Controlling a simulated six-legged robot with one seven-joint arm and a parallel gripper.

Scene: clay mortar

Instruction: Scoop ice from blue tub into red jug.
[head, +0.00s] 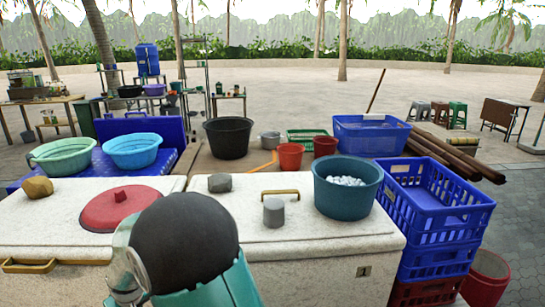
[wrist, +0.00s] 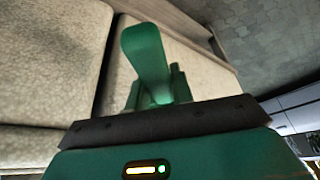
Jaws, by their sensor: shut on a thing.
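The blue tub (head: 340,203) stands on the right part of the white chest top in the head view, with white ice pieces (head: 346,181) inside. Two red containers stand behind the chest, a left one (head: 290,157) and a right one (head: 325,146); I cannot tell which is the jug. In the wrist view my gripper (wrist: 158,92) is shut on a green scoop-like tool (wrist: 145,50), its broad end pointing away from the wrist. Whether the tool holds anything is not clear. In the head view my arm hides the gripper and tool.
A grey cylinder (head: 273,212) and a grey stone (head: 220,182) sit on the chest lid left of the tub. A red lid (head: 115,210) lies further left. Blue crates (head: 430,215) are stacked right of the chest. A black basin (head: 228,138) stands behind.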

